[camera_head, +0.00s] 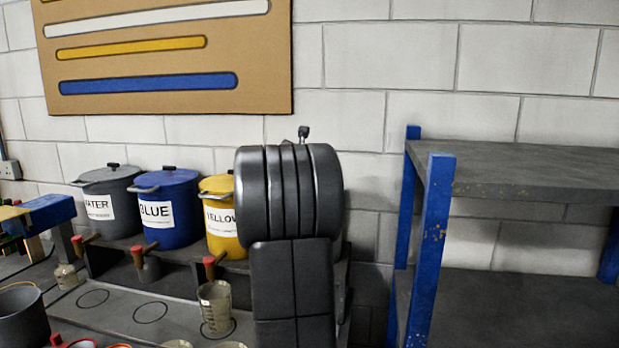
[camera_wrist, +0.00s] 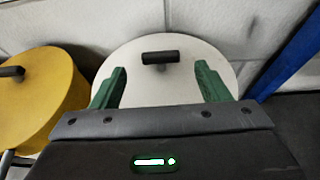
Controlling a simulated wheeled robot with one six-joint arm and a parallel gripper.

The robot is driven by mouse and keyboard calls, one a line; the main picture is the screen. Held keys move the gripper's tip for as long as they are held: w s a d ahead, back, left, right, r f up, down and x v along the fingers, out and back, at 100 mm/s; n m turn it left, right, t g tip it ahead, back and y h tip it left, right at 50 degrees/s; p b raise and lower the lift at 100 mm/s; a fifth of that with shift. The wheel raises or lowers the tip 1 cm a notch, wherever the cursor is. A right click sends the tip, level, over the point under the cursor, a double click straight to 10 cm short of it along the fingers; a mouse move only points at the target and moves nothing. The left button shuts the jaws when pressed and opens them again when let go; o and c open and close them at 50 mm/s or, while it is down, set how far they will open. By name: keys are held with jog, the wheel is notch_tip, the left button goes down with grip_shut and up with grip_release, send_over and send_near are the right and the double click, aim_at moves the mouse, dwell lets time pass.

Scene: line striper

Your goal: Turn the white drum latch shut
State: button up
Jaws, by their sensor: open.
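The white drum (camera_wrist: 185,90) shows from above in the wrist view, with a round pale lid. Its latch (camera_wrist: 160,57) is a short black bar near the middle of the lid, lying roughly crosswise in the picture. My gripper (camera_wrist: 160,67) is open, with one green finger on each side of the latch and a gap to both. I cannot tell how high the fingertips are above the lid. In the head view my arm hides the white drum and the gripper.
The yellow drum (camera_wrist: 40,95) stands close on the left. The head view shows the blue drum (camera_head: 167,213) and the grey water drum (camera_head: 108,210) further left. A blue shelf post (camera_wrist: 295,55) is on the right, and a block wall (camera_head: 400,50) is behind.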

jog(key=b+v, duration=0.1)
jog(key=v, duration=0.8)
jog(key=shift+s+r, duration=0.15)
jog(key=shift+s, duration=0.2)
jog(key=shift+w, duration=0.1)
jog(key=p+x, duration=0.1)
jog(key=x, duration=1.2)
jog(key=shift+w+f+p, duration=0.2)
jog(key=shift+w+p, duration=0.1)
jog(key=shift+p, duration=0.1)
jog(key=shift+s, duration=0.1)
